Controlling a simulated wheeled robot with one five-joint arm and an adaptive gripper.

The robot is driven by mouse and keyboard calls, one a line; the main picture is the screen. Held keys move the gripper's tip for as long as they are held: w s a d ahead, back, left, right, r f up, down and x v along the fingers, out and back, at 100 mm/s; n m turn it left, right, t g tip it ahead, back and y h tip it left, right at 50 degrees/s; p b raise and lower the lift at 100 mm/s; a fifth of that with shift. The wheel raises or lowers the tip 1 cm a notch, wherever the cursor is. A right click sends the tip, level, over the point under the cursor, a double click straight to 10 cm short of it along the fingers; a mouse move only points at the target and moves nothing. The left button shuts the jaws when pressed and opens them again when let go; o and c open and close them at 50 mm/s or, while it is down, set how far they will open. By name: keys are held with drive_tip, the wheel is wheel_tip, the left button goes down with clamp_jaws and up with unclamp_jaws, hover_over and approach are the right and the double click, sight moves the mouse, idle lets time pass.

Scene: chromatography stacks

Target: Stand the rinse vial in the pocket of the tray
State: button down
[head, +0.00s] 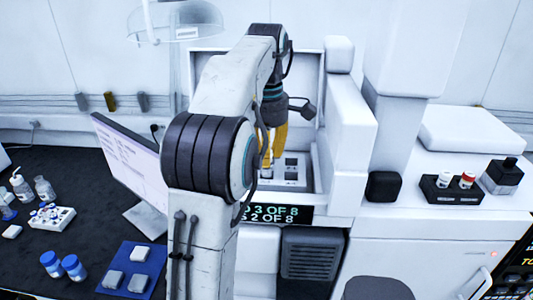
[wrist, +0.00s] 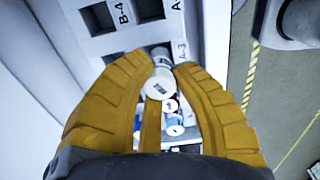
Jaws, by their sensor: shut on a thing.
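A vial with a white cap (wrist: 158,86) is between the yellow fingers of my gripper (wrist: 161,66) in the wrist view. The cap carries a dark mark, and I take this to be the rinse vial. The gripper is shut on it. The white tray (wrist: 133,40) has dark square pockets and labels such as B-4 and A-3. The held vial is close to the A-3 label; I cannot tell whether its foot is in a pocket. In the head view my gripper (head: 269,155) points down over the tray (head: 288,184) inside the white machine.
Other vials (wrist: 174,124) with coloured parts show below the held one in the wrist view. The machine's walls (head: 350,130) stand close around the tray. A black rack (head: 447,195) with a white-capped and a red-capped vial is on the right. A monitor (head: 130,160) stands left.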

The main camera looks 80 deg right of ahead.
drive_tip(key=shift+f+b, duration=0.5)
drive_tip(key=shift+f, duration=0.2)
drive_tip(key=shift+f, duration=0.3)
drive_tip(key=shift+f+b, duration=0.35)
drive_tip(key=shift+b, duration=0.05)
drive_tip(key=shift+f, duration=0.15)
drive_tip(key=c, duration=0.5)
unclamp_jaws()
idle(0.3)
